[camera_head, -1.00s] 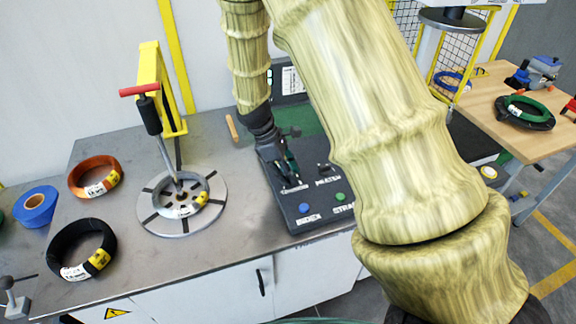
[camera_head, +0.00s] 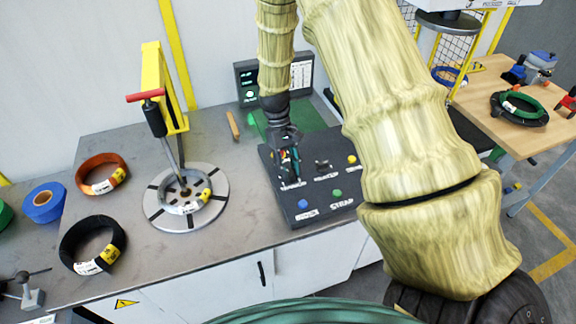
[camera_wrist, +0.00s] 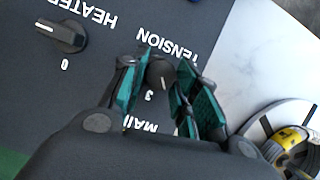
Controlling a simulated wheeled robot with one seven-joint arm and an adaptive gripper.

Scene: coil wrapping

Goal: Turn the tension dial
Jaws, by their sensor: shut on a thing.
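A dark control panel (camera_head: 318,213) lies on the grey bench. In the wrist view, the tension dial (camera_wrist: 161,70) is a small grey knob beside the printed word TENSION, with a 3 near it. My gripper (camera_wrist: 166,82) points down at the panel, its green-padded fingers on either side of the dial and closed on it. In the head view, my gripper (camera_head: 288,168) is over the panel's left part and hides the dial.
The heater knob (camera_wrist: 63,36) stands beside the tension dial, pointing near a 0. Blue (camera_head: 303,204) and green (camera_head: 337,193) buttons are at the panel's front. A wrapping turntable (camera_head: 158,207) with a coil is to the left. A display box (camera_head: 302,75) stands behind.

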